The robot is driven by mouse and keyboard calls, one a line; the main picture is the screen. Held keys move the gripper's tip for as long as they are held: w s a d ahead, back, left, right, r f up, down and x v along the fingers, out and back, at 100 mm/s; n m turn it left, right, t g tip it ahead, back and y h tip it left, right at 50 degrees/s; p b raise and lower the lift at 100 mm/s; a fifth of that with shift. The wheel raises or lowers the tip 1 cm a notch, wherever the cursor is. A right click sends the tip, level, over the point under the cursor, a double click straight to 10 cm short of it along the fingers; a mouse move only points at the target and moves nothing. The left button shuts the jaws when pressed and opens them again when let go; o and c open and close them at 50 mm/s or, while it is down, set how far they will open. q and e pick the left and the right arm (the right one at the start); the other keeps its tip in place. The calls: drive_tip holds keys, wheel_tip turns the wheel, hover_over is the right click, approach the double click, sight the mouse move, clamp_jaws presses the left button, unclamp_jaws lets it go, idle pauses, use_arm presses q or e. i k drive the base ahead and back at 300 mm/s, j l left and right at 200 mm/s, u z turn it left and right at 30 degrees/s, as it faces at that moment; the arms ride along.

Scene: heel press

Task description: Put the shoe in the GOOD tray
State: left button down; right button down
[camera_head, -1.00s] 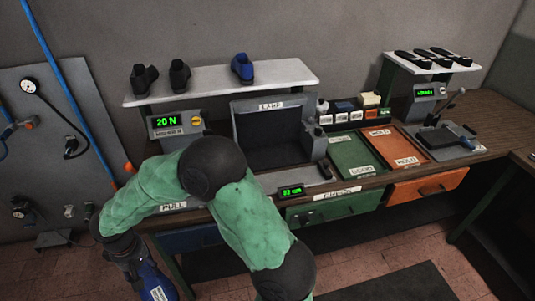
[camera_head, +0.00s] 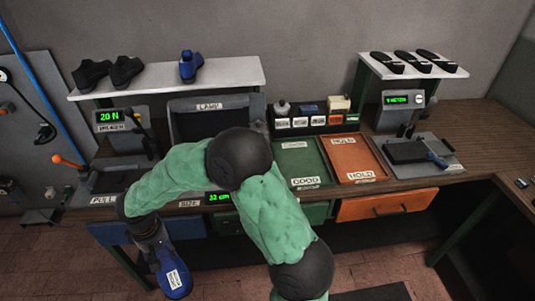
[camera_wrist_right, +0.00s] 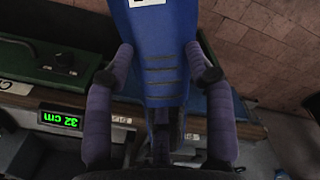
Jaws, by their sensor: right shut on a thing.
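A blue shoe (camera_head: 178,257) with a white label hangs from my right gripper (camera_head: 150,233), low in front of the bench at the lower left of the head view. In the right wrist view the shoe (camera_wrist_right: 160,75) sits between the two purple-padded fingers of the gripper (camera_wrist_right: 160,62), which are shut on it. The green GOOD tray (camera_head: 300,160) lies on the bench to the right of my arm and looks empty. My left gripper is not in view.
The orange HOLD tray (camera_head: 355,155) adjoins the GOOD tray on the right. A rack of small bottles and boxes (camera_head: 312,117) stands behind them. A dark press plate (camera_head: 408,152) is further right. A shelf (camera_head: 220,75) holds two black shoes and a blue one.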

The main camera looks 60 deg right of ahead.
sight(299, 162)
drive_tip(key=k+l, duration=0.8)
drive_tip(key=l, duration=0.25)
drive_tip(key=k+l, duration=0.4)
drive_tip(key=l, duration=0.1)
